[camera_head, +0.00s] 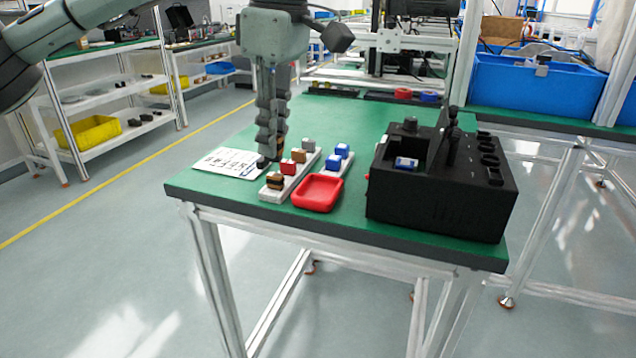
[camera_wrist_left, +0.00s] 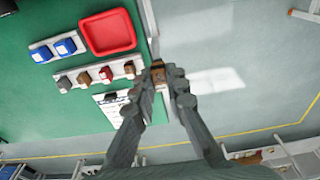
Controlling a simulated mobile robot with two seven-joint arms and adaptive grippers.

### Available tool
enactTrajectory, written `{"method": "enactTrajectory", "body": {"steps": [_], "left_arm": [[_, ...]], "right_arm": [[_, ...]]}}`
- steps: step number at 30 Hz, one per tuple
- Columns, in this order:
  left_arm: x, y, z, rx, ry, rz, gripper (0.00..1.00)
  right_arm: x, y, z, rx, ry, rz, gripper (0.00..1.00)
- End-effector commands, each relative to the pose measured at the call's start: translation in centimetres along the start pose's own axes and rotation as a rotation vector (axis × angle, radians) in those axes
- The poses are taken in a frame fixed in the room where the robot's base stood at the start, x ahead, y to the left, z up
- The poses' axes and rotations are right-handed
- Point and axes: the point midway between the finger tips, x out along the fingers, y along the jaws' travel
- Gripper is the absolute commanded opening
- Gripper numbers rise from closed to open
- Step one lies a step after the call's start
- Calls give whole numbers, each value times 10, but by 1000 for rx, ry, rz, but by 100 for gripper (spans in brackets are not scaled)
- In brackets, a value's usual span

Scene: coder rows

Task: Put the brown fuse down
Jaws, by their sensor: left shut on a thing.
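My left gripper (camera_head: 268,158) hangs pointing down over the left part of the green table. In the left wrist view it is shut on a brown fuse (camera_wrist_left: 158,76), held between the fingertips. In the head view the fingers mostly hide that fuse. Beside the gripper, a white strip (camera_head: 266,194) carries a row of fuses: a brown-orange one (camera_head: 275,181) at the near end, then a red one (camera_head: 288,167), another brown one (camera_head: 298,155) and a grey one (camera_head: 308,144). My right gripper is not in view.
A red tray (camera_head: 318,192) and a second strip with blue fuses (camera_head: 341,150) lie right of the row. A black fixture (camera_head: 440,195) with a blue fuse in it stands further right. A printed white sheet (camera_head: 228,162) lies left, near the table edge.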

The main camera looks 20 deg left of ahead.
Motion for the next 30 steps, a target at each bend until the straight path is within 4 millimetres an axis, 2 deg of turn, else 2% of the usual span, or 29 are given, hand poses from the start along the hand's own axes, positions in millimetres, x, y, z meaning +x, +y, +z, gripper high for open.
{"method": "enactTrajectory", "body": {"steps": [1,6,12,17,25,30], "left_arm": [[10,11,8,2,-1,-6,2],[29,46,27,2,-2,-5,2],[44,75,40,1,0,-3,2],[51,81,44,1,0,0,2],[86,80,47,1,0,-2,2],[88,81,48,0,0,0,2]], "right_arm": [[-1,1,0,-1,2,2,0],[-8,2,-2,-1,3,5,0],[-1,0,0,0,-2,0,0],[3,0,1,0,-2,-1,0],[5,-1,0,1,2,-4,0],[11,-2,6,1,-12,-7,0]]}}
